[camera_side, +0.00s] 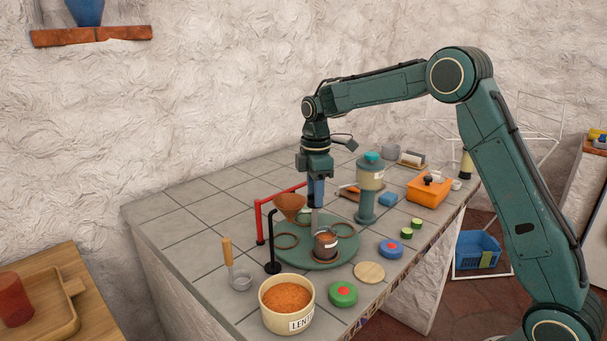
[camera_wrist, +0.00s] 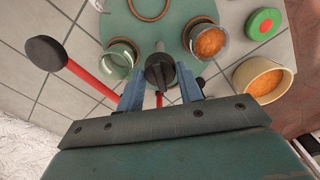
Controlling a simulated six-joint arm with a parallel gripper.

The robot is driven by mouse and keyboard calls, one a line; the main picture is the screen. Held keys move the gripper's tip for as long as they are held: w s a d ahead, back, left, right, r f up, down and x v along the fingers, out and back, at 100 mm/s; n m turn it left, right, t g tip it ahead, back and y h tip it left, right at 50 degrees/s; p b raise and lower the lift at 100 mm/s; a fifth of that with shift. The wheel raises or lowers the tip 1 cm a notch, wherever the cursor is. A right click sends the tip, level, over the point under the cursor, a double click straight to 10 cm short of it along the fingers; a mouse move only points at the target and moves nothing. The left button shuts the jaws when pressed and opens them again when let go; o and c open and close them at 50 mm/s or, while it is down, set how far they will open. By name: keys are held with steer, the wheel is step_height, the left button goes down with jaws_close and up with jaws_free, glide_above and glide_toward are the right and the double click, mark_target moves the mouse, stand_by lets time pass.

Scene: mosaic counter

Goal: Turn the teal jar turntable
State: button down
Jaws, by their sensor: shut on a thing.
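The teal jar turntable (camera_side: 312,262) is a round disc on the tiled counter, with brown rings on it; it also shows in the wrist view (camera_wrist: 160,28). A jar with orange filling (camera_side: 326,246) stands in its front ring and shows in the wrist view (camera_wrist: 207,42). My gripper (camera_side: 315,204) points down over the disc. In the wrist view its blue fingers (camera_wrist: 161,92) are shut on a dark knob (camera_wrist: 159,72) above the disc's middle.
A red rail (camera_side: 281,197) and a brown funnel (camera_side: 290,204) stand close to the disc's left. A tub of lentils (camera_side: 286,302), a green lid (camera_side: 343,293) and a wooden disc (camera_side: 369,272) are in front. A teal dispenser (camera_side: 368,190) stands behind right.

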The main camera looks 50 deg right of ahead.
steer(key=shift+r+n, duration=0.1)
steer(key=shift+n, duration=2.9)
steer(key=c, duration=1.2)
jaws_free()
step_height(320, 180, up, 14)
